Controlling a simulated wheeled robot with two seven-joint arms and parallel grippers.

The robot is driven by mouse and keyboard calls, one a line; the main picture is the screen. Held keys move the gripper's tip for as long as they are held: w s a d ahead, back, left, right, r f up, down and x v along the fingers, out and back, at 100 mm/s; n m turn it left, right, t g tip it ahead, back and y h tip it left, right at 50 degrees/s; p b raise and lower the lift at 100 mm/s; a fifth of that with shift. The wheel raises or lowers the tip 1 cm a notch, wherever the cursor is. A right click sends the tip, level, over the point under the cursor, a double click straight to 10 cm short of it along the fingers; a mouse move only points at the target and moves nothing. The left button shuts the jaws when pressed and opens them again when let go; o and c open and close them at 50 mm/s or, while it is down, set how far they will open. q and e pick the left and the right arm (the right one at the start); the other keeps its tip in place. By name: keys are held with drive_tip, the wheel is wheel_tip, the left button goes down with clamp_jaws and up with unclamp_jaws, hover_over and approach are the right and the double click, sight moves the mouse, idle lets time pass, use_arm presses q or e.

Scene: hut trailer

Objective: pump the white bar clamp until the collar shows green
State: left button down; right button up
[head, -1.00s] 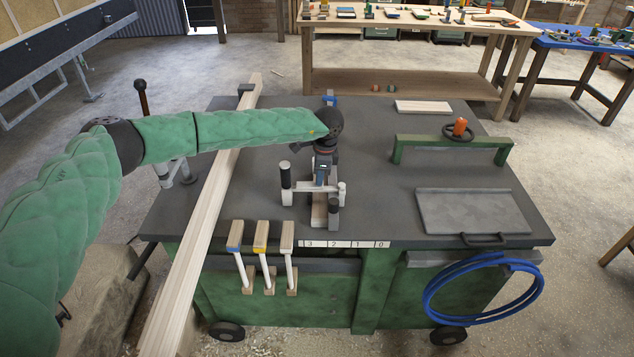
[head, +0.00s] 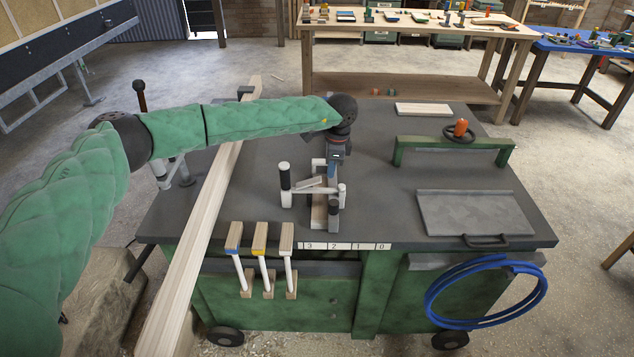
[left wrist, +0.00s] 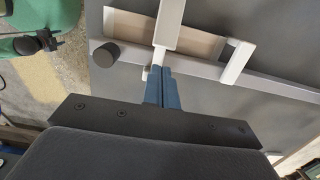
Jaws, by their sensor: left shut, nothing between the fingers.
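The white bar clamp (head: 298,190) lies on the dark bench top, across a pale wood piece (head: 319,212). It has a dark-capped post at its left end and a short white upright at its right. A pale lever (head: 308,182) tilts above its bar. My left gripper (head: 332,170) points down just behind the clamp, shut and empty. In the left wrist view its blue fingertips (left wrist: 158,88) are together close to the white clamp lever (left wrist: 168,25); I cannot tell whether they touch. No green collar can be made out. My right gripper is not in view.
Three clamps (head: 260,238) with blue, yellow and white marks hang on the bench front. A long wooden beam (head: 205,220) crosses the left side. A green frame with an orange-knobbed wheel (head: 460,130) and a grey plate (head: 475,212) stand right. The bench between is clear.

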use_arm(q)
drive_tip(key=r, duration=0.1)
drive_tip(key=r+b, duration=0.1)
drive_tip(key=r, duration=0.3)
drive_tip(key=shift+d+r, duration=0.2)
drive_tip(key=shift+d, duration=0.05)
idle(0.8)
